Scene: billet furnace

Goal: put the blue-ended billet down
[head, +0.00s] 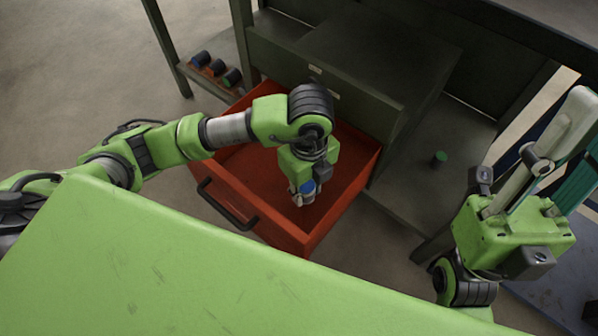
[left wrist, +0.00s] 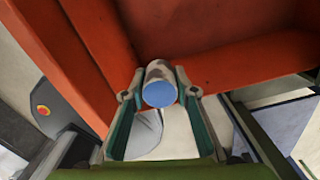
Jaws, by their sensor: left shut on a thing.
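The blue-ended billet (left wrist: 160,93) is a short grey-brown cylinder with a blue end, held between my left gripper's fingertips in the left wrist view. In the head view its blue end (head: 308,187) shows low inside the open red drawer (head: 221,182). My left gripper (head: 303,193) points down into the drawer and is shut on the billet. I cannot tell whether the billet touches the drawer floor. My right gripper (head: 577,125) is at the right edge, its fingers pointing up and apart, with nothing seen between them.
On a low shelf at the upper left lie a blue-ended (head: 201,58), an orange-ended (head: 215,67) and a green-ended billet (head: 232,77). A green-topped piece (head: 439,158) stands on the grey lower shelf (head: 405,190). The dark cabinet (head: 355,75) rises behind the drawer.

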